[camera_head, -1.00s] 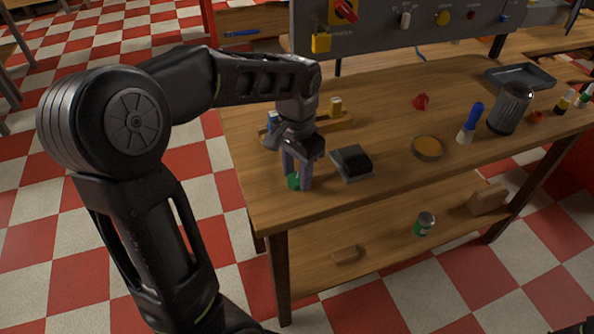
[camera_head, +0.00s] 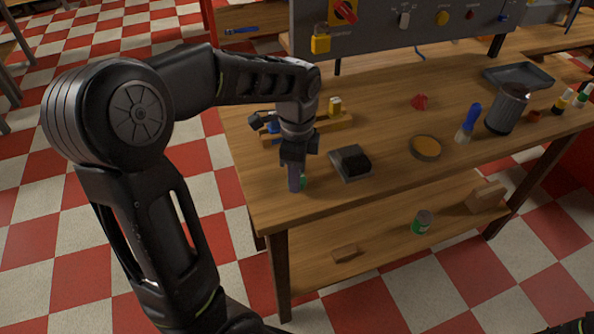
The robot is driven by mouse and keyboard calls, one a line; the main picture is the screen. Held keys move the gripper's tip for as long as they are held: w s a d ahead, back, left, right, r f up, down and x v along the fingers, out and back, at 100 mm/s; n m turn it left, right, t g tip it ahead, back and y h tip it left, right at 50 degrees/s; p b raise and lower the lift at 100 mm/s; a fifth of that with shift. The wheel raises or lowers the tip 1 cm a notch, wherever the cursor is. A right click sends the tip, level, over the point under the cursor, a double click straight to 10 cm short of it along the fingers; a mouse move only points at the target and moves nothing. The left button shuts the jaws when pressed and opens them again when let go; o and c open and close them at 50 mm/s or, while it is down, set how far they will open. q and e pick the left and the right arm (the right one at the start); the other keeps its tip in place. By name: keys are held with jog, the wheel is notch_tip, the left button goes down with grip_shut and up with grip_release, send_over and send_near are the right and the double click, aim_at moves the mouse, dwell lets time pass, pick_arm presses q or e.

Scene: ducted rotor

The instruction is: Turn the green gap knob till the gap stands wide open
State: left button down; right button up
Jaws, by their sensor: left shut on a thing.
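The green gap knob (camera_head: 303,181) is near the front left of the wooden table, and only a small green part shows beside my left gripper's finger. My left gripper (camera_head: 295,185) points down and is shut on the green knob. One finger hides most of the knob and the other finger. The gap itself cannot be made out. My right gripper (camera_head: 578,327) shows only as a dark piece at the bottom right corner, too little to tell its jaws.
A dark block on a grey base (camera_head: 351,162) stands just right of my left gripper. A wooden rack (camera_head: 325,124) with a yellow piece is behind it. A round tin (camera_head: 425,148), a blue-handled brush (camera_head: 468,122) and a grey bin (camera_head: 507,110) stand farther right. The table (camera_head: 395,110) has a clear middle.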

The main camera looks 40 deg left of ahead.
pick_arm(q)
jog(key=m, duration=0.3)
jog(key=shift+m, duration=0.4)
dwell(0.3)
jog(key=c, duration=0.9)
grip_release()
jog(key=shift+o, duration=0.2)
jog(key=shift+r, duration=0.1)
notch_tip(320, 180, up, 8)
jog(key=shift+f, duration=0.15)
